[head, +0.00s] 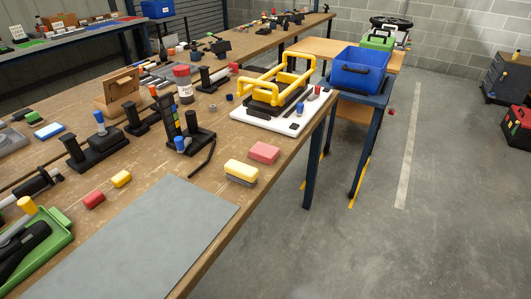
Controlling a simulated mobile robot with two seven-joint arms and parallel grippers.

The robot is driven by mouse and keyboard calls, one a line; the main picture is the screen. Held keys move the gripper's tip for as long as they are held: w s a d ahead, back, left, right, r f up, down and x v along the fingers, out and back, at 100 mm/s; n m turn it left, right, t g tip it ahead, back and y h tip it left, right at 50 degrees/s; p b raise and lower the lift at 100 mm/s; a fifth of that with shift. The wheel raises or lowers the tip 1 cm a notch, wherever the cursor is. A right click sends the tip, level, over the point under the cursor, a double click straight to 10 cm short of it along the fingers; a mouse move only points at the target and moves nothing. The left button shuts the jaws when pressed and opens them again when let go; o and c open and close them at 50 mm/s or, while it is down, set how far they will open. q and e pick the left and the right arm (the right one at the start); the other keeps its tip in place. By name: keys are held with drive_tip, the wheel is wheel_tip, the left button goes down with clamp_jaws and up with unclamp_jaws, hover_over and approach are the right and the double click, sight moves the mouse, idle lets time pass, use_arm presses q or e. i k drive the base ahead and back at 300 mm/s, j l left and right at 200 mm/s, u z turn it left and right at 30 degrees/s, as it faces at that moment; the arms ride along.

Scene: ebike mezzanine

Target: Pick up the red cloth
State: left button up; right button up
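A pinkish-red folded cloth or soft block (264,152) lies on the wooden workbench near its right edge; it is the closest match to the red cloth. A yellow sponge-like block with a grey base (241,172) lies just in front and to the left of it, with a small gap. A smaller red block (94,199) lies farther left, beside a small yellow block (121,179). Neither of my grippers shows in the head view.
A grey mat (150,240) covers the bench's near part. A yellow frame (275,85) on a white board (262,122) stands behind the pinkish-red piece. Black fixtures (95,148) crowd the left. A blue bin (360,70) stands beyond; floor (370,240) at right is clear.

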sight(264, 153)
drive_tip(key=i+l+u, duration=0.25)
drive_tip(key=i+l, duration=0.15)
drive_tip(key=l, duration=0.15)
drive_tip(key=i+l+u, duration=0.1)
drive_tip(key=l, duration=0.25)
drive_tip(key=i+l+u, duration=0.25)
drive_tip(key=l, duration=0.4)
drive_tip(key=i+l+u, duration=0.1)
drive_tip(key=i+l, duration=0.15)
drive_tip(key=i+l+u, duration=0.15)
drive_tip(key=l, duration=0.3)
drive_tip(key=k, duration=0.05)
